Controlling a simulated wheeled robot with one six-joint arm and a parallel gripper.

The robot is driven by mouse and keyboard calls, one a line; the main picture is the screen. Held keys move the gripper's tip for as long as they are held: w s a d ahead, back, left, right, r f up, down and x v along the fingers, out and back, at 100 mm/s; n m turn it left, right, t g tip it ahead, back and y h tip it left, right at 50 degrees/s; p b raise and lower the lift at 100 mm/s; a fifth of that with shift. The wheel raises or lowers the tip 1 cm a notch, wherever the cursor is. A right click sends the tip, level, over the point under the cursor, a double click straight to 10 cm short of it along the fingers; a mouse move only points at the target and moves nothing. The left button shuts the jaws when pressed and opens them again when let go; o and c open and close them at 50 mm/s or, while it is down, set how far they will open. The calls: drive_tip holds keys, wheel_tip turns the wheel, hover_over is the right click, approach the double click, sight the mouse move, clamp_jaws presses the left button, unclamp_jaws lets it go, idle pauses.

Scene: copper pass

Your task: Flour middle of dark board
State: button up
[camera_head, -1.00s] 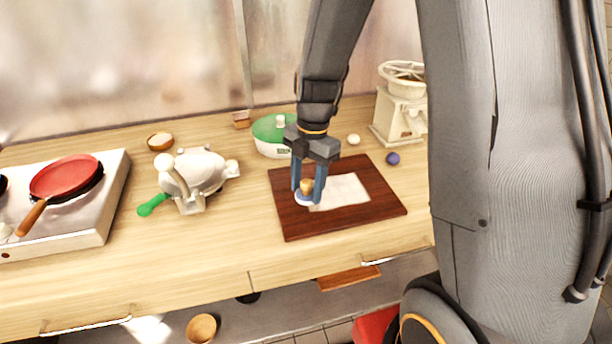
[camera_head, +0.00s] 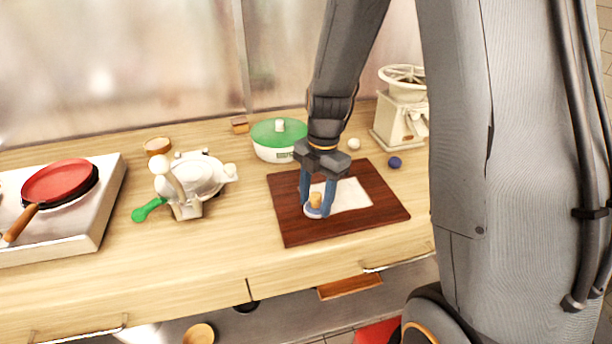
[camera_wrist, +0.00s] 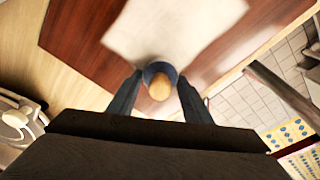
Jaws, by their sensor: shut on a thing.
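The dark board (camera_head: 290,222) lies on the counter, a dark red-brown wooden rectangle. A white patch (camera_head: 350,194) that looks like flour or a sheet covers its middle and also shows in the wrist view (camera_wrist: 170,30). My gripper (camera_head: 316,208) is over the front left part of the board, pointing down. It is shut on a small shaker-like thing with a tan top (camera_wrist: 159,88) and a blue-and-white round body. That thing overlaps the near edge of the white patch in the wrist view. Whether it touches the board I cannot tell.
A green-lidded white pot (camera_head: 278,140), a cream grinder (camera_head: 402,108), a white egg-like ball (camera_head: 353,144) and a blue ball (camera_head: 394,162) stand behind the board. A white machine with green handle (camera_head: 190,183) and a stove with red pan (camera_head: 60,182) are left.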

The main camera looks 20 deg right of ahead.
sight(305, 210)
drive_tip(key=shift+a, duration=0.8)
drive_tip(key=shift+a+r+p, duration=0.15)
drive_tip(key=shift+r+p, duration=0.25)
drive_tip(key=shift+r, duration=0.25)
drive_tip(key=shift+a+r+p, duration=0.15)
drive_tip(key=shift+r+p, duration=0.2)
drive_tip(key=shift+r, duration=0.25)
drive_tip(key=shift+r+p, duration=1.85)
drive_tip(key=shift+r, duration=0.9)
